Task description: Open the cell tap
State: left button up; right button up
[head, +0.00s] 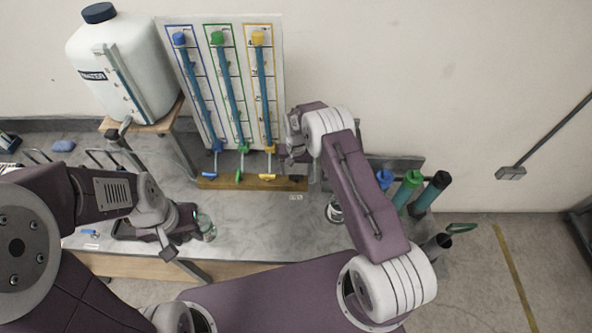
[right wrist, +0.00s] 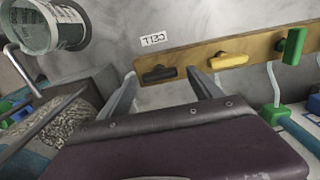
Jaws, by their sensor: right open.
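The wooden tap board (head: 252,184) stands at the foot of the column panel. In the right wrist view the cell tap is the black lever (right wrist: 160,74), lying along the board (right wrist: 204,54) beside an upside-down CELL label (right wrist: 154,39). My right gripper (right wrist: 161,82) is open and empty, its two fingers on either side of the black lever. I cannot tell whether they touch it. In the head view my right gripper (head: 291,158) is above the board's right end and partly hides that lever. My left gripper (head: 183,228) is low over the bench at left; its jaws are unclear.
A yellow lever (right wrist: 228,60) lies along the board, and a green lever (right wrist: 294,46) is turned across it. A blue lever (head: 210,175) is at the left end. A white water tank (head: 130,65) stands back left. A small glass bottle (head: 206,227) is beside my left gripper.

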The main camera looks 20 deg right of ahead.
jog(key=shift+f, duration=0.9)
jog(key=c, duration=1.4)
jog(key=shift+f+n+b, duration=0.2)
jog(key=shift+n+b, duration=0.8)
jog(key=shift+b, duration=0.1)
jog(key=n+b, duration=0.3)
jog(key=shift+n, duration=0.3)
jog(key=n+b, duration=0.2)
jog(key=n, duration=0.2)
jog(key=shift+r, duration=0.1)
jog(key=shift+r+n+b, duration=0.1)
jog(key=shift+n+b, duration=0.8)
jog(key=shift+n, duration=1.1)
